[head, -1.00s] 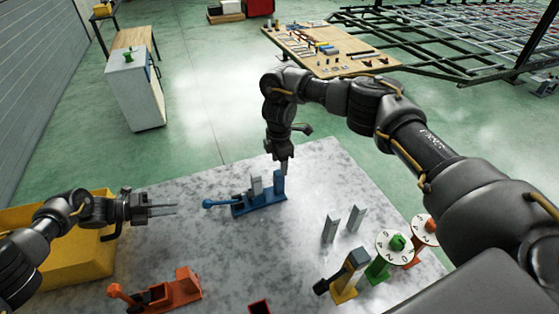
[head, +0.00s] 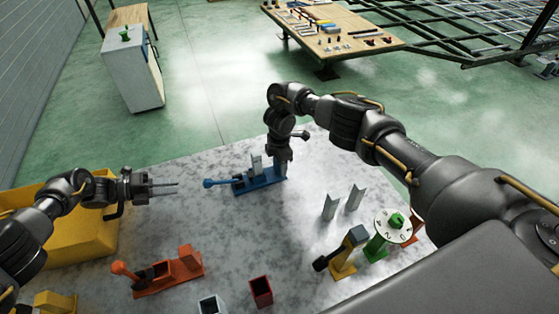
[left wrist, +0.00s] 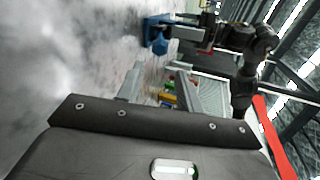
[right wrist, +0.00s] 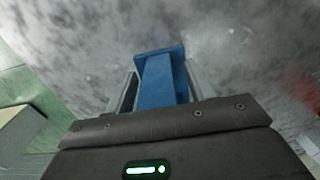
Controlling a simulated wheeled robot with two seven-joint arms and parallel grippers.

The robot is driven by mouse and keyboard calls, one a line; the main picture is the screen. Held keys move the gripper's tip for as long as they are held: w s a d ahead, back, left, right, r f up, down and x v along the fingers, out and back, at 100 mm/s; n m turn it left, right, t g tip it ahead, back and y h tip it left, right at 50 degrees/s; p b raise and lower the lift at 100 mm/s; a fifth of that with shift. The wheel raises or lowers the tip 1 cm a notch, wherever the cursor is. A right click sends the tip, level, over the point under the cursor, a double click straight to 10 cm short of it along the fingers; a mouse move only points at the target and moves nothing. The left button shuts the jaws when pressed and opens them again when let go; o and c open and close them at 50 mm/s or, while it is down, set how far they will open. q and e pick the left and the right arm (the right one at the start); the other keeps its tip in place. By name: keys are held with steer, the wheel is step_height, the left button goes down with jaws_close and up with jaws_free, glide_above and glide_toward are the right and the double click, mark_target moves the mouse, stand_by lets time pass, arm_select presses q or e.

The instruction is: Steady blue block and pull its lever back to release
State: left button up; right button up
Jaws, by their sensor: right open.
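The blue block (head: 270,181) stands on the grey table, its lever (head: 212,183) with a round knob reaching out to the left. A grey piece (head: 256,163) stands upright in it. My right gripper (head: 281,168) is at the block's right end. In the right wrist view the open fingers (right wrist: 160,92) stand either side of the blue upright post (right wrist: 163,82); I cannot tell whether they touch it. My left gripper (head: 178,188) is left of the lever knob, apart from it. Its fingers (left wrist: 158,85) are open and empty in the left wrist view.
An orange lever block (head: 170,275) lies nearer me, with a dark red open box (head: 261,291) beside it. A yellow bin (head: 60,235) is at the left. Grey angle pieces (head: 330,202), a yellow stand (head: 344,262) and a green dial (head: 392,225) are at the right.

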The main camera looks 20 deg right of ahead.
steer(key=shift+c, duration=0.3)
jaws_close()
arm_select(q)
steer(key=shift+r, duration=0.1)
steer(key=c, duration=0.8)
steer(key=shift+m, duration=0.4)
steer(key=w+r, duration=0.1)
steer(key=w+a+r, duration=0.1)
steer(key=r, duration=0.1)
steer(key=shift+w+r, duration=0.1)
steer(key=shift+r, duration=0.15)
steer(key=shift+s+a+m+y, duration=0.25)
steer(key=shift+s+m+y, duration=0.3)
steer(key=shift+m+y, duration=1.25)
steer(key=shift+s+a+m+y, duration=0.3)
steer(key=shift+s+m+y, duration=0.3)
steer(key=shift+m, duration=2.4)
steer(key=shift+s+a+m+y, duration=0.25)
steer(key=shift+s+m+y, duration=0.6)
steer(key=shift+m, duration=1.55)
